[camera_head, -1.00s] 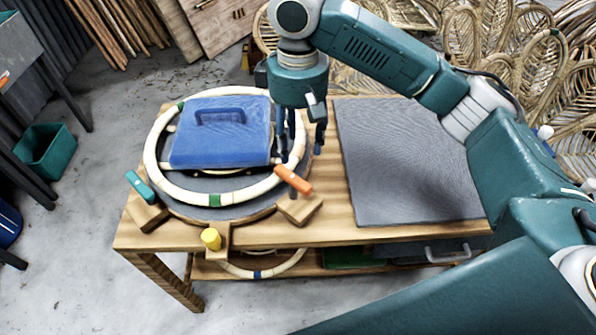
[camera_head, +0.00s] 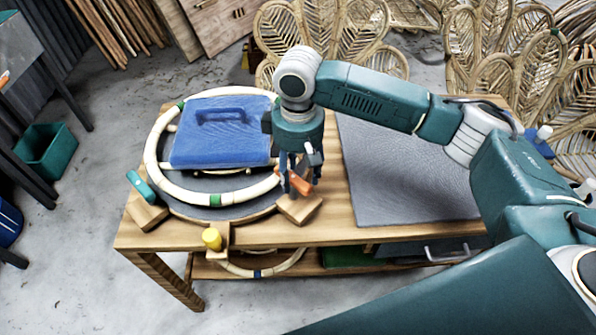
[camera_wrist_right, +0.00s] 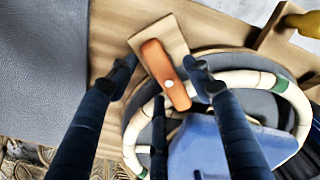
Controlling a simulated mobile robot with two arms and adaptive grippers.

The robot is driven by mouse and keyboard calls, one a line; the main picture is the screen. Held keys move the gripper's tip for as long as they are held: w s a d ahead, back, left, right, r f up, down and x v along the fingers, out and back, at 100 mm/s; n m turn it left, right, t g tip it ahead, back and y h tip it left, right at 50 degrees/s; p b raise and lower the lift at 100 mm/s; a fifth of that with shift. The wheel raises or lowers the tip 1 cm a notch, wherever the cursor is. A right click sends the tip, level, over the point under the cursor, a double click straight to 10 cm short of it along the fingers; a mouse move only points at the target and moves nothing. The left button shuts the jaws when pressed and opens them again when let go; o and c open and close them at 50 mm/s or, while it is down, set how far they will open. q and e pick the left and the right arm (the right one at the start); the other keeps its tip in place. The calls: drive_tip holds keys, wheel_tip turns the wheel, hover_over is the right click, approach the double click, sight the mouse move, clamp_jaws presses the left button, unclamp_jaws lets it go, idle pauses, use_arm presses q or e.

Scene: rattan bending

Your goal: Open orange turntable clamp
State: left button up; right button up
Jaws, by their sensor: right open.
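The orange clamp lever (camera_head: 295,181) sits on a wooden block (camera_head: 301,209) at the turntable's front right. In the right wrist view the orange lever (camera_wrist_right: 166,75) lies between my spread fingers and reaches over the rattan ring (camera_wrist_right: 240,77). My right gripper (camera_head: 298,186) is open and points down at the lever; the head view partly hides the lever behind the fingers. In the right wrist view the fingertips (camera_wrist_right: 160,66) straddle the lever without visibly closing on it. The pale rattan ring (camera_head: 155,178) lies on the dark round turntable (camera_head: 240,211). My left gripper is not in view.
A teal lever (camera_head: 141,186) and a yellow knob (camera_head: 211,238) stand at the turntable's edge. A grey mat (camera_head: 405,165) covers the table's right side and is clear.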

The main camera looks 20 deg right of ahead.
drive_tip(key=c, duration=1.2)
drive_tip(key=shift+r+n+p, duration=0.2)
drive_tip(key=shift+n+p, duration=0.2)
drive_tip(key=shift+p, duration=0.4)
drive_tip(key=n+p, duration=0.4)
drive_tip(key=p, duration=0.1)
drive_tip(key=n+p, duration=0.2)
drive_tip(key=p, duration=0.1)
drive_tip(key=shift+w+r, duration=0.1)
drive_tip(key=shift+w, duration=0.25)
drive_tip(key=n+p, duration=0.2)
drive_tip(key=n, duration=0.1)
drive_tip(key=shift+w, duration=0.15)
drive_tip(key=n+p, duration=0.1)
drive_tip(key=n, duration=0.1)
drive_tip(key=shift+w+a+n+p, duration=0.15)
drive_tip(key=shift+n+p, duration=0.2)
drive_tip(key=shift+n, duration=0.05)
drive_tip(key=n, duration=0.1)
drive_tip(key=n+p, duration=0.1)
drive_tip(key=shift+w+a+f+n, duration=0.1)
drive_tip(key=shift+f+n, duration=0.1)
drive_tip(key=shift+n, duration=0.1)
drive_tip(key=shift+w+a+n, duration=0.1)
drive_tip(key=shift+n, duration=1.2)
